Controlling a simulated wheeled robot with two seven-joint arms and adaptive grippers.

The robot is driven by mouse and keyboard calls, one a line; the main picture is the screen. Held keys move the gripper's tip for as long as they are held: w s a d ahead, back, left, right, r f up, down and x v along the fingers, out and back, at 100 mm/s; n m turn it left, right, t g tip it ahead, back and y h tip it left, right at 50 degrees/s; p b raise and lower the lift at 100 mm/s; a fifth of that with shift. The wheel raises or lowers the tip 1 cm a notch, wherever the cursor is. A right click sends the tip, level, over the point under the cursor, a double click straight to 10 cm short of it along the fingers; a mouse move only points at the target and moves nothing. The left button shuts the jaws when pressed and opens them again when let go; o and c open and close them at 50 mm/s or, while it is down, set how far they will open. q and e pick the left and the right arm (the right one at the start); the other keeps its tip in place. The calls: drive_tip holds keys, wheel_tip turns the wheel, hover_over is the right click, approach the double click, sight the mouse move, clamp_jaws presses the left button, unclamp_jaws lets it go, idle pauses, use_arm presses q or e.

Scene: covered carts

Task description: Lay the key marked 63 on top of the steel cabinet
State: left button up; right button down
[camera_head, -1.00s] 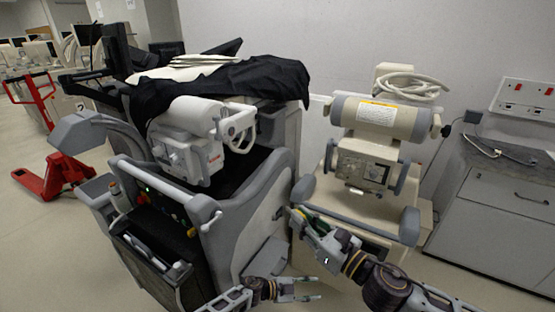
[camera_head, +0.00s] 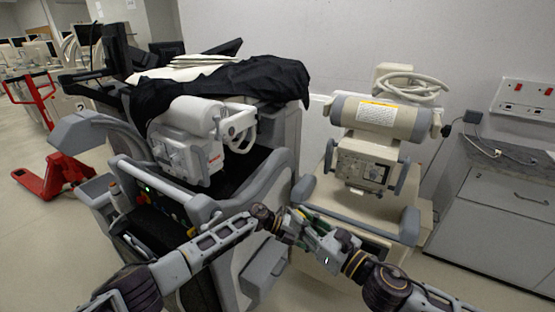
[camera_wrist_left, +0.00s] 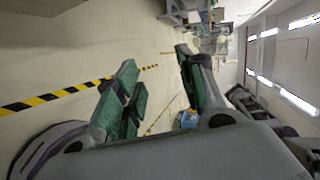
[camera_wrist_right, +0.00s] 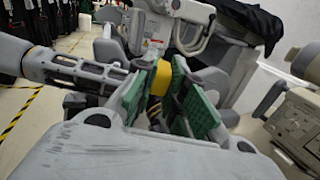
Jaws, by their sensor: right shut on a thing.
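My right gripper (camera_head: 318,232) is in front of the beige cart. In the right wrist view its green-padded fingers are shut on a yellow piece (camera_wrist_right: 160,77). It looks like the key or its tag, but I can read no number on it. My left gripper (camera_head: 285,224) is right beside the right one, the fingers overlapping in the head view. In the left wrist view its green-padded fingers (camera_wrist_left: 160,85) are apart with nothing visible between them. The grey steel cabinet (camera_head: 497,208) stands at the right against the wall, its top partly in view.
A grey cart (camera_head: 240,225) with a black cover (camera_head: 240,80) stands left of centre. The beige cart (camera_head: 325,195) is between my grippers and the cabinet. Loose cables (camera_head: 497,153) lie at the cabinet top, under a wall socket panel (camera_head: 522,98). A red pallet jack (camera_head: 45,172) is far left.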

use_arm(q)
drive_tip(key=a+r+m+y, duration=0.3)
drive_tip(key=r+m, duration=0.5)
drive_tip(key=r, duration=0.3)
drive_tip(key=s+a+r+m+y, duration=0.1)
drive_tip(key=a+r+m+y, duration=0.3)
drive_tip(key=r+m, duration=0.5)
drive_tip(key=a+r+m+g+y, duration=0.1)
drive_tip(key=a+r+m+y, duration=0.3)
drive_tip(key=r+m, duration=0.5)
wheel_tip(320, 180, up, 4)
drive_tip(key=a, duration=0.2)
drive_tip(key=shift+s+a+r, duration=0.15)
drive_tip(key=shift+a+r, duration=0.05)
drive_tip(key=shift+a, duration=0.1)
drive_tip(key=shift+f, duration=0.1)
drive_tip(key=shift+a+x, duration=0.2)
drive_tip(key=shift+x, duration=5.7)
drive_tip(key=shift+f, duration=0.1)
clamp_jaws()
use_arm(e)
drive_tip(key=c, duration=1.4)
unclamp_jaws()
